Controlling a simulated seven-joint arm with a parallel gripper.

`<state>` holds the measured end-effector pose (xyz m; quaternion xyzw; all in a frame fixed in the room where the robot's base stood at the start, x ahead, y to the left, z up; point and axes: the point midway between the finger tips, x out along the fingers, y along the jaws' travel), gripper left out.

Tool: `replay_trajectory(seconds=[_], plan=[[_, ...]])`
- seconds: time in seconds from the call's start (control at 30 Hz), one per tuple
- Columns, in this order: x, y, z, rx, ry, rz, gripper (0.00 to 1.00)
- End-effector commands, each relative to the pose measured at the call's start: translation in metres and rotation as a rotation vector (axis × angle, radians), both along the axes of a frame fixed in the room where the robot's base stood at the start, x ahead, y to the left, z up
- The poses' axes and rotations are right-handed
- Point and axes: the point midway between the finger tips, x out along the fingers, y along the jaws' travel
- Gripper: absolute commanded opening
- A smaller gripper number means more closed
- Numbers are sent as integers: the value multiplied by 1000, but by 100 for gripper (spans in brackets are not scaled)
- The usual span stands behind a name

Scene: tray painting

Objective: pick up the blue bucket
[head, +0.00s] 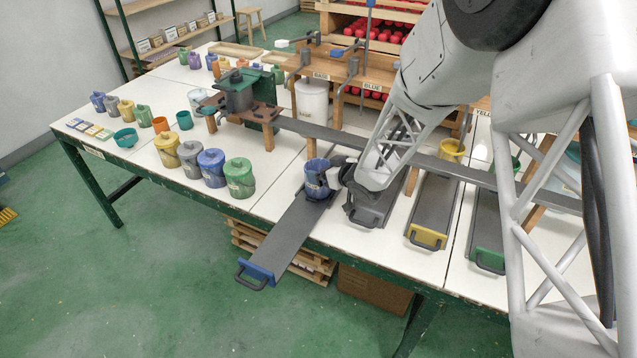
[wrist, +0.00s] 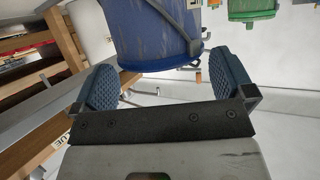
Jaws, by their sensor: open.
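The blue bucket (head: 316,180) stands upright on a dark pull-out tray (head: 285,232) with a blue front handle (head: 257,272). My gripper (head: 338,177) is at the bucket's right side in the head view, low and close to it. In the wrist view the bucket (wrist: 150,32) fills the top middle, with a thin handle along its side. My gripper (wrist: 163,75) shows there with its two padded fingers wide apart, one toward each side of the bucket. It is open and empty. I cannot tell whether a finger touches the bucket.
Lidded yellow, grey, blue (head: 211,168) and green (head: 239,178) pots stand in a row to the left. Trays with grey, yellow (head: 425,237) and green (head: 490,261) handles lie to the right. A raised dark rail (head: 340,138) runs behind. A white container (head: 311,100) stands farther back.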

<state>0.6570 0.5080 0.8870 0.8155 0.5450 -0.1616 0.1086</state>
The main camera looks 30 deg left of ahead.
Motion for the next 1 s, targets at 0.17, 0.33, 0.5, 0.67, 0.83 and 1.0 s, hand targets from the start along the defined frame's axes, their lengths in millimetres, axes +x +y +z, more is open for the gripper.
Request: replay_trajectory(seconds=[0.17,0.33,0.5,0.67,0.83,1.0], plan=[[6,15,-7,0,1,0,100],[9,24,-11,0,2,1,100],[10,25,-12,-1,1,0,100],[10,25,-12,-1,1,0,100],[10,25,-12,-1,1,0,100],[10,25,-12,-1,1,0,91]])
